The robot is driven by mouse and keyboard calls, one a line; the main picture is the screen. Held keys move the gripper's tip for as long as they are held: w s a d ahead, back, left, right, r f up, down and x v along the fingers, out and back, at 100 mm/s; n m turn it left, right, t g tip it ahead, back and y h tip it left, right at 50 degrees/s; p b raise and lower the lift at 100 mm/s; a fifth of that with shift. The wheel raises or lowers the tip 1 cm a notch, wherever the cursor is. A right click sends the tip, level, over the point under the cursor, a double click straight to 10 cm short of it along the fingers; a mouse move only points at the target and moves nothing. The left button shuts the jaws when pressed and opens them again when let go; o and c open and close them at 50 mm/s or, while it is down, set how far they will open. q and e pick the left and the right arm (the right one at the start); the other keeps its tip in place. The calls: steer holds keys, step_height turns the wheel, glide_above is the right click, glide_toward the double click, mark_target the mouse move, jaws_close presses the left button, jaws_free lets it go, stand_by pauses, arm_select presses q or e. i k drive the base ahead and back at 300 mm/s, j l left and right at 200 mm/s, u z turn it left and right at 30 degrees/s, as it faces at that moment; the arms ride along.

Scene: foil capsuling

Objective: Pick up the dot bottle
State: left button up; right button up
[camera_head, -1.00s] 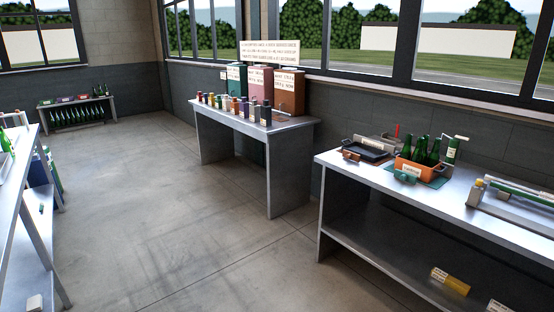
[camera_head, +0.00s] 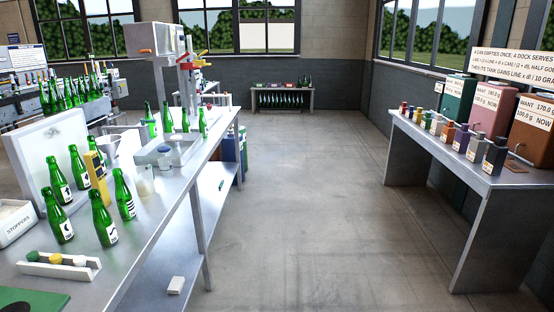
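Several green bottles with black-and-white labels stand upright on the long metal table at the left: one at the front left (camera_head: 57,217), one behind it (camera_head: 60,184), one at the front right (camera_head: 102,219), one with a striped label (camera_head: 124,195), and one further back (camera_head: 79,168). The label marks are too small for me to tell which is the dot bottle. Neither of my grippers is in view.
The long table (camera_head: 165,215) also holds a stoppers box (camera_head: 14,222), a white rack with round stoppers (camera_head: 58,266), a white tray (camera_head: 165,150) and a green mat (camera_head: 35,300). A second table (camera_head: 460,170) stands right. The floor between is clear.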

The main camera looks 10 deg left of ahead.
mark_target(203, 123)
steer(key=i+u, duration=0.2)
steer(key=i, duration=1.45)
